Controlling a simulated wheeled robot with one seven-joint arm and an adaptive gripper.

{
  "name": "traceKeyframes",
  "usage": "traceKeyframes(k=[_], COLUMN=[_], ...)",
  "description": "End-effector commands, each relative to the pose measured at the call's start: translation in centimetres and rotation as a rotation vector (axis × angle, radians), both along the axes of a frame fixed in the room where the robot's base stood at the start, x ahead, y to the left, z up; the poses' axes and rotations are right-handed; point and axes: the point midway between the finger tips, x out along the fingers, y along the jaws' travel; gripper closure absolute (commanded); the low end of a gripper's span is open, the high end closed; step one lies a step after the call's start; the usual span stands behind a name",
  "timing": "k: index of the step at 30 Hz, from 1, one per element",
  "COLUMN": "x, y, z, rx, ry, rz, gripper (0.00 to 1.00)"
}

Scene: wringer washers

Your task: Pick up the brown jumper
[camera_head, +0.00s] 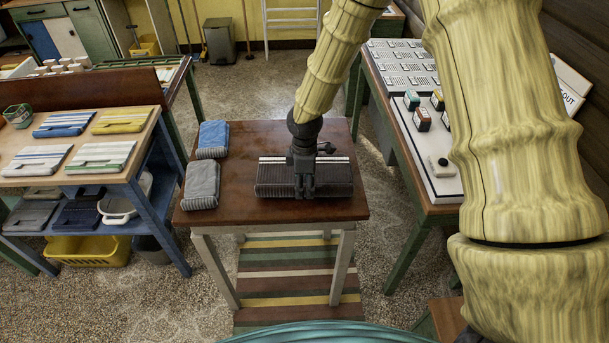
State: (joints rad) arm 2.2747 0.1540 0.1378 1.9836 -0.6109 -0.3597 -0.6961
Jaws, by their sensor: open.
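A dark, ribbed, folded garment (335,178) with a pale stripe along its far edge lies flat on the small brown-topped table (255,142). Its colour looks dark grey-brown, and it is the likeliest match for the brown jumper. My gripper (304,193) points down over the middle of this garment and hides part of it. The gripper is open; whether its fingertips touch the cloth I cannot tell. A blue folded knit (213,138) and a grey folded knit (202,184) lie at the table's left edge, apart from the gripper.
A shelf table (125,150) at left holds several folded striped cloths, with a yellow basket (90,250) below. A table at right holds a pale board (440,180) with small boxes. A striped rug (290,270) lies under the small table. The brown tabletop's front strip is clear.

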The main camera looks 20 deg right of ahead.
Motion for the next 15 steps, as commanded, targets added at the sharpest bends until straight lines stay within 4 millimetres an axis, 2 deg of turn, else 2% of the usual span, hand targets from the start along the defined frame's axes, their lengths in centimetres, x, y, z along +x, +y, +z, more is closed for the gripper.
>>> traceKeyframes(k=[3,5,12,15], x=[0.00,-0.01,-0.01,0.04], y=[0.00,0.01,0.01,0.02], z=[0.00,0.00,0.01,0.07], rx=[0.000,0.000,0.000,0.001], ry=[0.000,0.000,0.000,-0.001], rz=[0.000,0.000,0.000,0.000], gripper=[0.48,0.57,1.00,1.00])
